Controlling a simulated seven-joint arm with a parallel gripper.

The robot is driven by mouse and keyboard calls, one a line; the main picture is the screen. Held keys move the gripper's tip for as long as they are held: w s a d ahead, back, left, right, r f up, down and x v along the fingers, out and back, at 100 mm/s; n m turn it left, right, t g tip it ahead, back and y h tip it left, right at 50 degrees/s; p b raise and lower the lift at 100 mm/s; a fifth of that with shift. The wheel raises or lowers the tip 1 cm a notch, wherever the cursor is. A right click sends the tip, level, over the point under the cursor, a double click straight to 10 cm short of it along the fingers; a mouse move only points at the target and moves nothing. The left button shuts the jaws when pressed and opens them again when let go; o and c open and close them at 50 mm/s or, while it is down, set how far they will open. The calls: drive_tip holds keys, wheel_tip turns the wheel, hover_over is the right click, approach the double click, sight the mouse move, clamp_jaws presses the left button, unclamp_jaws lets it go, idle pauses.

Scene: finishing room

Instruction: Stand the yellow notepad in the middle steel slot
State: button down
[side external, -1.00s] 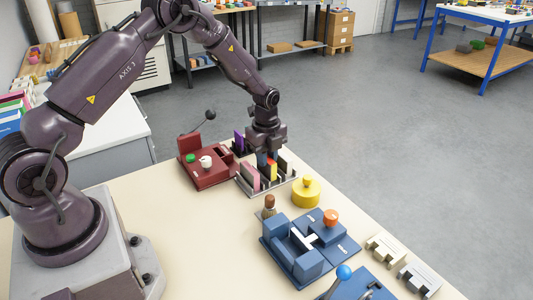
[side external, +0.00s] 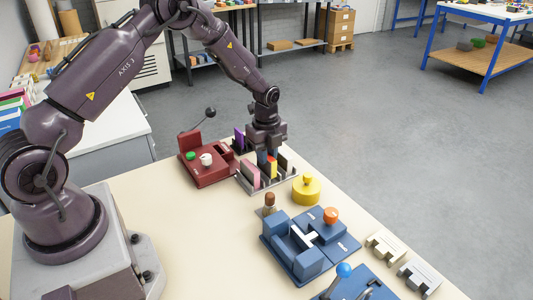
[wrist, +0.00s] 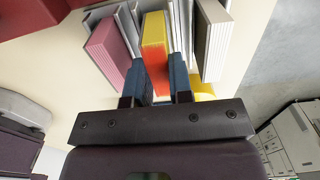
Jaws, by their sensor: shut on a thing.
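My gripper (side external: 267,154) points down over the steel rack (side external: 243,184) and is shut on the yellow notepad (side external: 273,173). In the wrist view the fingers (wrist: 156,70) flank the notepad (wrist: 154,28), which has a yellow face and an orange-red part. The notepad is upright, between the pink notepad (side external: 253,177) on the left and a grey pad (wrist: 213,38) on the right, in line with the middle slot. Steel dividers show on both sides of it. Its lower edge is hidden, so I cannot tell whether it touches the slot floor.
A maroon fixture (side external: 208,172) stands left of the rack, with a purple pad (side external: 239,139) behind. A yellow round knobbed piece (side external: 306,190) is close at the right. Blue fixtures (side external: 302,250) and a brown-topped peg (side external: 269,202) are nearer. The cream table's front left is clear.

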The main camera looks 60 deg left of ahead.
drive_tip(key=shift+f, duration=0.6)
drive_tip(key=c, duration=1.3)
unclamp_jaws()
wheel_tip(320, 180, up, 11)
